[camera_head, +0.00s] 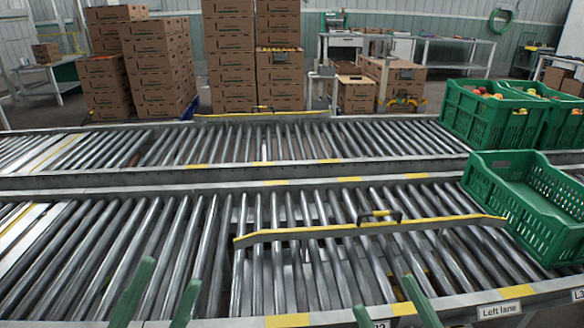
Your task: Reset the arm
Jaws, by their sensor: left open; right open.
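A grey diverter arm (330,231) with a yellow top edge and a dark handle (380,215) lies across the rollers of the near conveyor (90,250). A similar arm (225,117) runs along the far edge of the back conveyor (60,150), also with a small handle. My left gripper (170,272) shows as two green fingers, spread apart and empty, at the lower left over the near rollers. My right gripper (384,293) shows as two green fingers, apart and empty, at the bottom below the near diverter arm. Neither gripper touches an arm.
An empty green crate (480,190) stands at the right of the near conveyor. Green crates with tomatoes (470,120) stand at the right of the back conveyor. A "Left lane" label (500,309) is on the near rail. Stacked cartons (230,60) stand behind. The left rollers are clear.

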